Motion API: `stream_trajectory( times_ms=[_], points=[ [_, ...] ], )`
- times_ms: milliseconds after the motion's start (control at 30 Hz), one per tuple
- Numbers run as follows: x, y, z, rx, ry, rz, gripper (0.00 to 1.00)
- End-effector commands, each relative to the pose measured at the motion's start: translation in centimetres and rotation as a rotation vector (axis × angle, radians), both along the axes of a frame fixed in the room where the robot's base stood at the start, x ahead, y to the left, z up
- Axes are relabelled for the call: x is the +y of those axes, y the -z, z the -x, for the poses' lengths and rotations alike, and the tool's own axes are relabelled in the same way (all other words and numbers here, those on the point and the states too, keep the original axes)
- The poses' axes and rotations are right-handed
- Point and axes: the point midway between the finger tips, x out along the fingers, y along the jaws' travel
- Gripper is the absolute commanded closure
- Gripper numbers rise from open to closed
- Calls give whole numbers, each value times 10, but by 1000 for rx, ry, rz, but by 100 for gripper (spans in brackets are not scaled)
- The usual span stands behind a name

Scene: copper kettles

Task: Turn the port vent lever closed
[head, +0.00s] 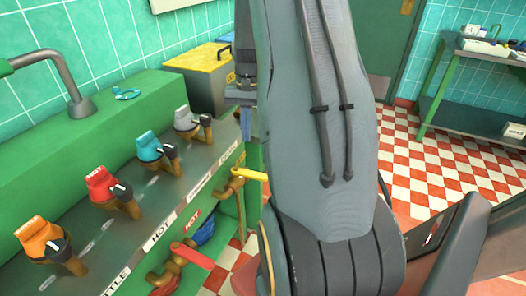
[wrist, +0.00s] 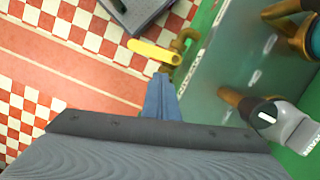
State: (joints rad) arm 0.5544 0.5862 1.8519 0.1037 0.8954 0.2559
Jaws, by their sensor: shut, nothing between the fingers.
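A yellow lever (head: 249,174) sits on a brass pipe valve at the counter's front face, sticking out to the right. It also shows in the wrist view (wrist: 154,52), just beyond my fingertips. A red lever (head: 192,255) sits on a nearer brass valve (head: 168,276), lower in the head view. I cannot read which lever is the port vent. My gripper (head: 246,134) is shut and empty, with its blue fingers pointing down above the yellow lever in the head view. In the wrist view my gripper (wrist: 161,82) points toward the lever and seems apart from it.
Taps with orange (head: 39,235), red (head: 101,183), teal (head: 149,145) and grey (head: 185,119) handles line the green counter (head: 110,130). A yellow-lidded bin (head: 198,75) stands behind. A green shelf (head: 455,90) is at right.

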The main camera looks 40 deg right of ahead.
Motion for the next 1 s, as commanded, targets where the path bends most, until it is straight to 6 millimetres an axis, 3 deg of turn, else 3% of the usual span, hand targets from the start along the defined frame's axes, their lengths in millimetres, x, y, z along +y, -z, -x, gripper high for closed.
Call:
stream_trajectory(
  times_ms=[33, 100, 300, 533, 933, 1000],
  points=[
    [-21, 0, 5, 11, 49, -7, 100],
    [-41, 5, 9, 22, 100, -14, 100],
    [-70, 16, 16, 36, 173, -24, 100],
    [-66, 40, 20, 39, 178, -26, 100],
    [-49, 115, 29, 39, 177, -26, 100],
    [-38, 111, 35, 38, 175, -26, 100]
  ],
)
